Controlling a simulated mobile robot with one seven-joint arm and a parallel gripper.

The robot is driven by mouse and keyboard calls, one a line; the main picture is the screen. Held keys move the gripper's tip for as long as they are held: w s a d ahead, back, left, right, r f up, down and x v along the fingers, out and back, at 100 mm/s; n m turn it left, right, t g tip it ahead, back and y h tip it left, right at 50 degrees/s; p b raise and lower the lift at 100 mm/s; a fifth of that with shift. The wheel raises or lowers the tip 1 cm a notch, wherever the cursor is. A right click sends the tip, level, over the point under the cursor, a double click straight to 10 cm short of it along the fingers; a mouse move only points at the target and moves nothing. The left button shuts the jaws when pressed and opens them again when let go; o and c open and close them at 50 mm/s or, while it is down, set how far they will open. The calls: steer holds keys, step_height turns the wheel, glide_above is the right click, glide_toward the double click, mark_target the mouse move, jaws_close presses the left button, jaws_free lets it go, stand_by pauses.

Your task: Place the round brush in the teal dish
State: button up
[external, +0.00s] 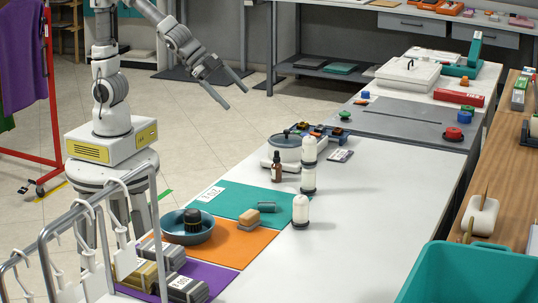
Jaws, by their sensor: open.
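The teal dish (170,233) is a dark, shallow round bowl near the front left edge of the white table, by the seam of the teal and orange mats. A dark round object that looks like the round brush (199,222) is inside the dish, at its right side; its bristles cannot be made out. My gripper (238,99) is open and empty, with its two fingers apart. It is up in the air left of the table's far part, well away from the dish and the brush.
White bottles (301,211), a brown bottle (276,167) and a lidded pot (285,148) stand behind. A metal rail (95,210) borders the front left.

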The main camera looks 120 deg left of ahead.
steer(key=s+r+n+g, duration=0.1)
steer(key=s+n, duration=0.1)
steer(key=s, duration=0.9)
steer(key=s+d+r+n+g+h, duration=0.1)
steer(key=s+n+g, duration=0.1)
steer(key=s, duration=0.8)
steer(key=shift+s+r+n+g, duration=0.3)
steer(key=shift+s+r+n, duration=0.1)
steer(key=shift+n, duration=0.2)
